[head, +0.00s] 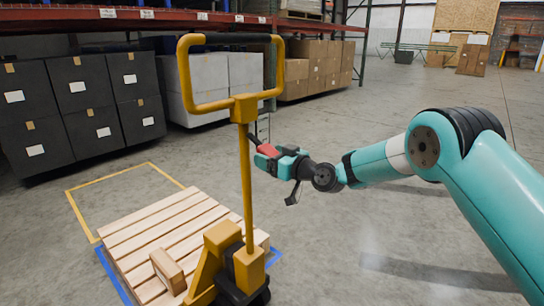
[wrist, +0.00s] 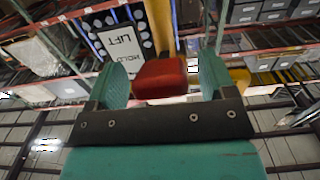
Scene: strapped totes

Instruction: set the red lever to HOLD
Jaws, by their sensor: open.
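The red lever (head: 267,150) sits at the right side of the yellow pallet truck's handle (head: 244,108), just below the handle loop. In the wrist view the red lever (wrist: 160,78) lies between the two teal fingers of my gripper (wrist: 163,78), with a gap on the right and a smaller one on the left. My gripper (head: 280,160) is open around the lever. Which setting the lever points to I cannot tell.
A wooden pallet (head: 165,235) with a small wood block (head: 168,271) lies at the truck's foot. Dark boxes (head: 80,110) and cartons (head: 310,70) stand behind under a red shelf (head: 140,18). The floor at right is clear.

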